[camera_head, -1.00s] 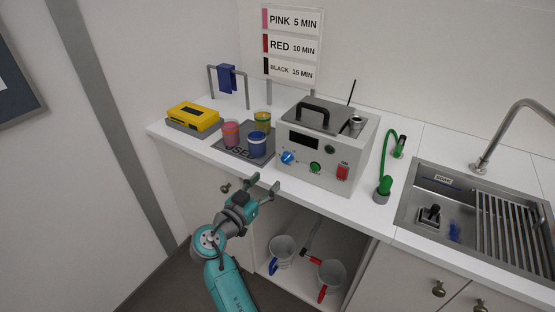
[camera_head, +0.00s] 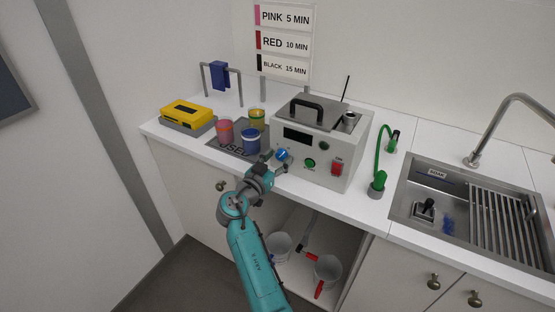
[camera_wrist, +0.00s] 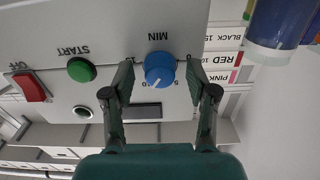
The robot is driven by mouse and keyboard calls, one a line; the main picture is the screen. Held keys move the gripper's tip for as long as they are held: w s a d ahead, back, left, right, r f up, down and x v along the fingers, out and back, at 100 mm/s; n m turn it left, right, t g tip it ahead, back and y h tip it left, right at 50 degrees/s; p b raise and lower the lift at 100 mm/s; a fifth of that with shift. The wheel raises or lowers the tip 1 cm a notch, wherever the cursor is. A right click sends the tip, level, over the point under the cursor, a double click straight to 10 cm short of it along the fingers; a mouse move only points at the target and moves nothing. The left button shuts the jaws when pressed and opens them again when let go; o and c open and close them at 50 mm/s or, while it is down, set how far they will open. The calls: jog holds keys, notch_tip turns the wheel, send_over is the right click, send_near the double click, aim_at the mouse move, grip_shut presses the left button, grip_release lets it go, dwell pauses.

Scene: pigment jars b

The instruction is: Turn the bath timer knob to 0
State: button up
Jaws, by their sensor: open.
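The bath timer knob (camera_head: 281,154) is a round blue dial on the front left of the grey bath unit (camera_head: 343,182). My gripper (camera_head: 275,161) is open at the front of the unit. In the wrist view its fingers stand on either side of the knob, with small gaps; whether either touches it I cannot tell.
A green START button (camera_wrist: 81,69) and a red OFF switch (camera_wrist: 32,87) sit beside the knob. The sink (camera_head: 407,198) lies to the right.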

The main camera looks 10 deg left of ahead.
grip_shut()
